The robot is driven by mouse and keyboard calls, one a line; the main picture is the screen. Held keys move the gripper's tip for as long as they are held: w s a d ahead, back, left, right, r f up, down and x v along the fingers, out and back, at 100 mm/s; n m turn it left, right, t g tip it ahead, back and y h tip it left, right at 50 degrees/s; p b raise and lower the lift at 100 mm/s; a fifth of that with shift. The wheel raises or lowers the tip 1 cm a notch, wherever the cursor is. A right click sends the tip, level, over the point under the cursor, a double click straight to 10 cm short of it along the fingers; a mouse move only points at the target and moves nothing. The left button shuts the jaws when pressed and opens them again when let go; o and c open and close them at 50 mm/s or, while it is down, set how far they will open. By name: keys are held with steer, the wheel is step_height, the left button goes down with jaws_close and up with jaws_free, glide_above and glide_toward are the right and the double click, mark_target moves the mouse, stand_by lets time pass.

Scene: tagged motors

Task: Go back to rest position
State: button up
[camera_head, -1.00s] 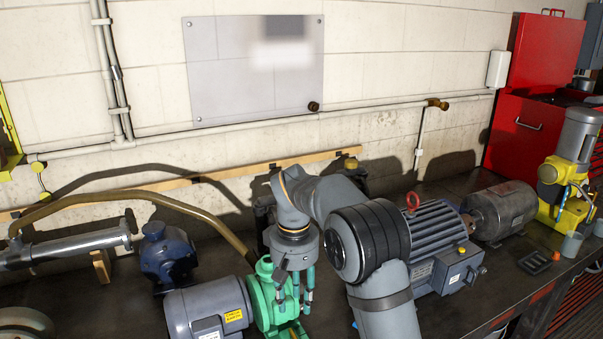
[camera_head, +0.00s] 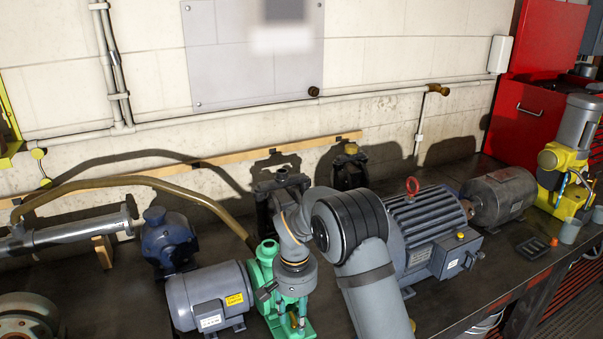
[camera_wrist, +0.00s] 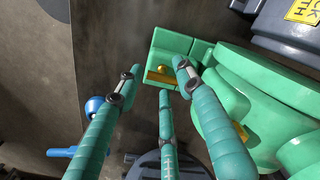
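My gripper (camera_head: 292,322) points down at the front of the green pump (camera_head: 264,270), low over the workbench. In the wrist view, its three teal fingers (camera_wrist: 160,76) are spread apart with nothing between them. The green pump (camera_wrist: 240,110) fills the right of that view, beside the right finger. A green foot with a yellow bolt (camera_wrist: 164,69) shows just beyond the fingertips. I cannot tell whether any finger touches the pump. My arm is bent, with the elbow to the right of the wrist.
A grey motor with a yellow tag (camera_head: 205,295) stands left of the pump, and a blue pump (camera_head: 166,240) behind it. A large ribbed motor (camera_head: 435,235) stands close right of my arm. A brown hose (camera_head: 130,182) arches over the back. Clear bench (camera_head: 460,300) lies front right.

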steer(key=m+p, duration=0.1)
steer(key=m, duration=0.3)
steer(key=shift+s+r+m, duration=0.1)
steer(key=shift+r+m, duration=0.05)
steer(key=shift+m, duration=0.25)
steer(key=shift+m+p, duration=0.55)
steer(key=shift+m, duration=0.55)
